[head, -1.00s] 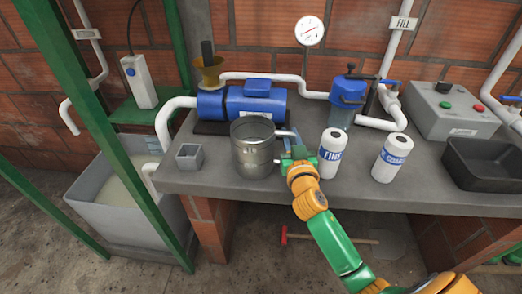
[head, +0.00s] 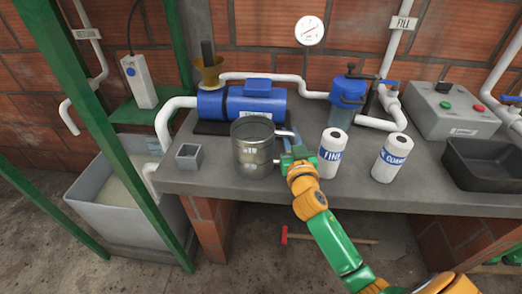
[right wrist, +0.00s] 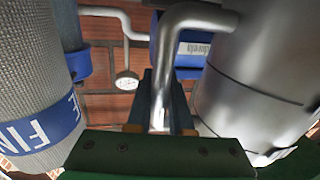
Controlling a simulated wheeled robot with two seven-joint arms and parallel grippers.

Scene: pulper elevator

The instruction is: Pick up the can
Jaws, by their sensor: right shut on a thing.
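The can (head: 255,158) is a grey metal cylinder, open at the top, with a side handle. It stands upright near the front edge of the grey worktop, in front of the blue pump; I cannot tell whether its base touches the top. My right gripper (head: 290,155) is at its right side, shut on the handle. In the right wrist view the bent metal handle (right wrist: 163,85) runs down between the fingers, and the can's wall (right wrist: 255,85) fills the right side. My left gripper is not in view.
A white FINE canister (head: 332,155) stands close to the right of my gripper, with a COARSE canister (head: 391,160) beyond it. A small square grey cup (head: 188,163) is left of the can. The blue pump (head: 250,102) is behind. A black tray (head: 480,170) lies far right.

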